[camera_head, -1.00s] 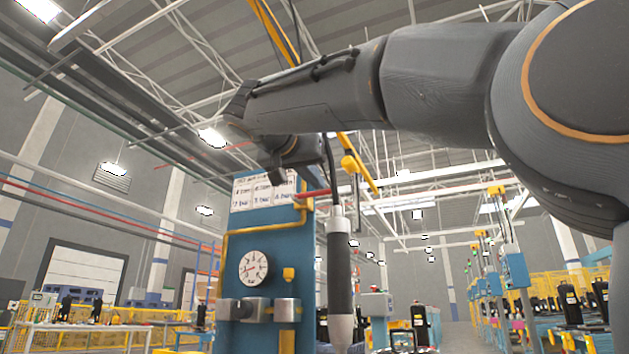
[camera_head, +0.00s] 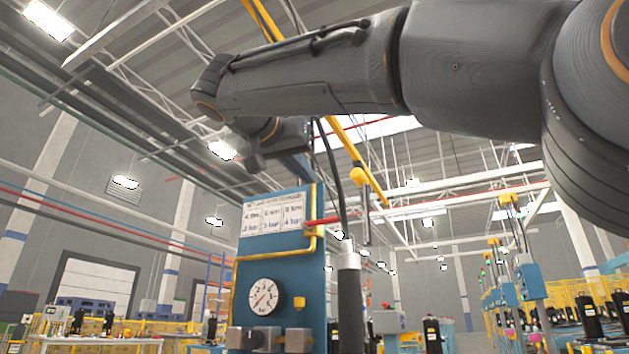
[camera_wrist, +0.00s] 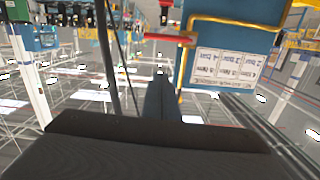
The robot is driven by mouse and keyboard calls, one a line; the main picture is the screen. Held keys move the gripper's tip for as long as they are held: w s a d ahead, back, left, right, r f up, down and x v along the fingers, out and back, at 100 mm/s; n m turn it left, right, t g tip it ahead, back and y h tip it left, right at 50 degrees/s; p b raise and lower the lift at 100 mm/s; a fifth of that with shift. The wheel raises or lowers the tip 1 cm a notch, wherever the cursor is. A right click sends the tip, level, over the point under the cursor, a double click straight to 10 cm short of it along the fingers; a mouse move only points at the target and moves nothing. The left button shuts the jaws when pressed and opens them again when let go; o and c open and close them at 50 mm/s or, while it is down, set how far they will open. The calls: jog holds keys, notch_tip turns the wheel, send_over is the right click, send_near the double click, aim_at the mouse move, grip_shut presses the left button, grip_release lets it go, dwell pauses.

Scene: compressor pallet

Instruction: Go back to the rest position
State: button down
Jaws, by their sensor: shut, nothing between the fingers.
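My arm (camera_head: 300,75) reaches across the top of the head view, with its wrist (camera_head: 262,140) bent down above a blue panel (camera_head: 280,262). The fingers of my gripper cannot be made out in either view. The wrist view appears upside down. It shows a dark slab, seemingly part of my own arm, along its bottom edge, and the blue panel (camera_wrist: 232,35) at the top right.
The panel bears a round gauge (camera_head: 264,297), a white label sheet (camera_head: 273,215), a yellow pipe (camera_head: 234,285) and a red bar (camera_head: 322,221). A dark cylindrical tool (camera_head: 349,305) hangs from a cable beside it. Workbenches and yellow fencing stand farther back.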

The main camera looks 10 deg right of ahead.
jog(key=shift+s+a, duration=0.3)
jog(key=shift+s, duration=0.2)
jog(key=shift+w, duration=0.1)
